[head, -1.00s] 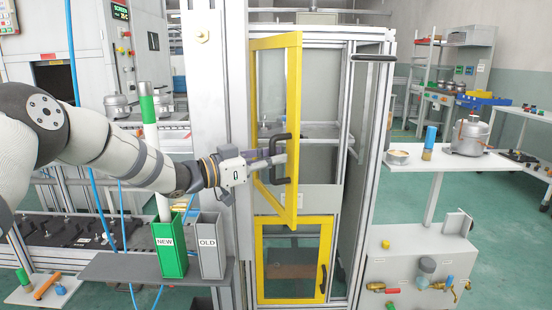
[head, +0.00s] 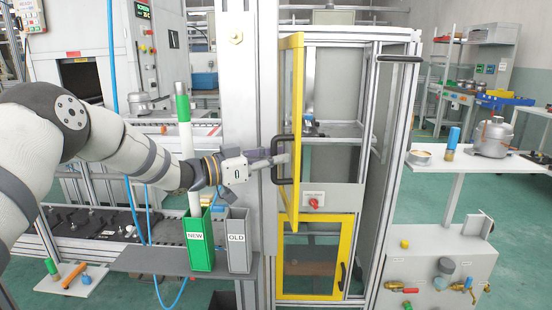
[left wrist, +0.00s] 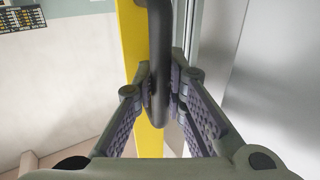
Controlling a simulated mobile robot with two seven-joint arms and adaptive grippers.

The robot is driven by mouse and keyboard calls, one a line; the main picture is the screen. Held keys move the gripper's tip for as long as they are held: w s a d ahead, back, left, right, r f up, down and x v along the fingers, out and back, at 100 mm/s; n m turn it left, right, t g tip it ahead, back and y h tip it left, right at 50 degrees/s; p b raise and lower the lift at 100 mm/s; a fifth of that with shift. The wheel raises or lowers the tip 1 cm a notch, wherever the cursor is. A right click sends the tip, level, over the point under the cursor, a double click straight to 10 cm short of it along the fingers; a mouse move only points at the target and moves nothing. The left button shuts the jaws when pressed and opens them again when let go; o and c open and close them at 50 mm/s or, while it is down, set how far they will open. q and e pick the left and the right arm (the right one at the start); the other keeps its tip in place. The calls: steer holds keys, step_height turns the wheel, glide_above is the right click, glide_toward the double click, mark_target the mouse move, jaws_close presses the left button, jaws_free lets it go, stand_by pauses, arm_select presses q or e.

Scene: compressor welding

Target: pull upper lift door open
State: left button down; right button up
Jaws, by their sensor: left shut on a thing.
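The upper lift door (head: 297,75) is a yellow-framed clear panel, swung open so that it shows nearly edge-on in the head view. Its black handle (head: 274,160) is on the door's left side there. My left gripper (head: 282,159) is shut on this handle. In the left wrist view the handle (left wrist: 160,75) runs upright between the two pads of my left gripper (left wrist: 161,88), in front of the yellow door frame (left wrist: 132,60). The handle's middle is partly hidden by the fingers in the head view. My right gripper is not in view.
The lower yellow door (head: 312,262) is closed beneath. Inside the cabinet, a red knob (head: 314,203) sits on a grey panel. The green NEW bin (head: 199,243) and grey OLD bin (head: 237,241) stand below my left arm. A white side table (head: 462,163) is at right.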

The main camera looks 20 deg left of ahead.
arm_select(q)
steer(key=c, duration=1.7)
jaws_free()
steer(key=shift+s, duration=0.1)
steer(key=v, duration=1.2)
